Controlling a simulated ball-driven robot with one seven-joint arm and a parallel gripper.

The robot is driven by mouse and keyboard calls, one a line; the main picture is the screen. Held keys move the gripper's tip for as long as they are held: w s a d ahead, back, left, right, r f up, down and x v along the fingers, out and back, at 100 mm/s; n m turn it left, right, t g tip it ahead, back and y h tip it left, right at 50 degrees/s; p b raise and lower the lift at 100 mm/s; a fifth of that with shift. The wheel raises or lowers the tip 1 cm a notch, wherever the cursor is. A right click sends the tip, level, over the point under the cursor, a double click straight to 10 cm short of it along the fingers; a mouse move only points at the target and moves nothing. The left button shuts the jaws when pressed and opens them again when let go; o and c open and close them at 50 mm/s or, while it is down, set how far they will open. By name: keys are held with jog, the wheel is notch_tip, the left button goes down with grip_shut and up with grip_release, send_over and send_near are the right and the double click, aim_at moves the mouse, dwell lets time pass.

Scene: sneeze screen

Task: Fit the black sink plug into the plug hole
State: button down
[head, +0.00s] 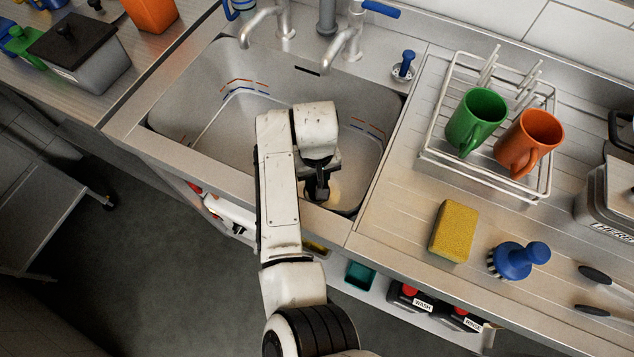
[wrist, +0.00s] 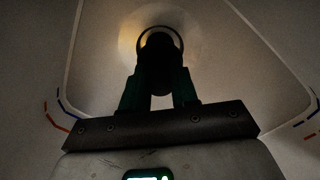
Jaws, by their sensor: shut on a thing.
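My gripper (head: 319,194) reaches down into the right front part of the steel sink (head: 215,85). In the wrist view my gripper (wrist: 159,82) is shut on the black sink plug (wrist: 159,52), which is a dark shape between and beyond the fingertips. A thin dark ring (wrist: 160,26) arcs around the far side of the plug, inside a lit patch of sink floor. It looks like the plug hole's rim, but most of it is hidden by the plug. I cannot tell whether the plug touches the hole. In the head view my arm hides the plug and hole.
Two taps (head: 345,42) stand behind the sink. A blue stopper (head: 404,66) sits on the back right rim. On the right drainer are a wire rack (head: 432,153) with a green mug (head: 475,121) and orange mug (head: 528,141), a yellow sponge (head: 453,230) and a blue brush (head: 518,260).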

jog(key=shift+f, duration=1.85)
jog(key=shift+f, duration=0.1)
jog(key=c, duration=0.9)
grip_release()
jog(key=shift+o, duration=0.2)
notch_tip(320, 180, up, 12)
jog(key=shift+r, duration=0.15)
